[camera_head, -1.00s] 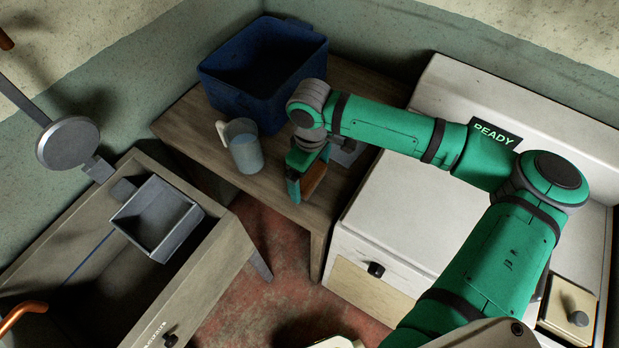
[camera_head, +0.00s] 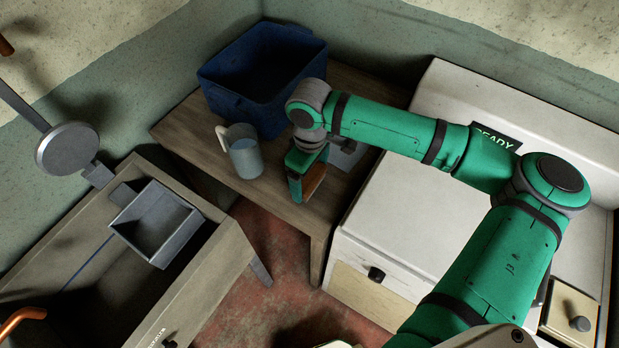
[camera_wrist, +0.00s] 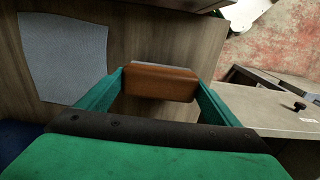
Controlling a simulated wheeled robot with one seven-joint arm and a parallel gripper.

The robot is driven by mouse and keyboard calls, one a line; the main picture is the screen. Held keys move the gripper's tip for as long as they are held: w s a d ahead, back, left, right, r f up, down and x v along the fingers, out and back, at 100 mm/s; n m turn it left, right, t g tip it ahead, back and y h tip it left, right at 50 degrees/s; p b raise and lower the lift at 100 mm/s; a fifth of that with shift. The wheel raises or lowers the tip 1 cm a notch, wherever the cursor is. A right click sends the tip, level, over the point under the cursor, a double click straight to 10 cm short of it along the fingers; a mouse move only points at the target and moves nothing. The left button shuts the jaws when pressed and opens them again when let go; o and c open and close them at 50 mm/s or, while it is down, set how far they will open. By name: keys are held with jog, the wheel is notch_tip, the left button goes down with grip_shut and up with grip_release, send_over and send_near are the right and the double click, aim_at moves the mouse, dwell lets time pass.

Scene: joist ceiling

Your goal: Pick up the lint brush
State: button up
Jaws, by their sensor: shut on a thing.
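The lint brush (camera_wrist: 160,83) shows in the wrist view as a brown, wood-like block with a thin grey edge behind it. It is between the two green fingers of my gripper (camera_wrist: 158,88), which are shut on it. In the head view my gripper (camera_head: 303,180) points down over the front part of the wooden table (camera_head: 188,127). A brown part of the brush (camera_head: 315,180) shows beside the green finger, and my wrist hides the rest. I cannot tell whether the brush touches the tabletop.
A grey mug (camera_head: 244,155) stands left of my gripper, and a blue bin (camera_head: 235,99) stands behind. A grey cloth-like sheet (camera_wrist: 65,55) lies on the table. A white cabinet (camera_head: 385,215) is close on the right. A trough with a grey box (camera_head: 165,258) is at left.

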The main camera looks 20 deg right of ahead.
jog(key=s+a+r, duration=0.2)
jog(key=s+r, duration=0.9)
jog(key=s, duration=0.3)
jog(key=shift+r, duration=0.25)
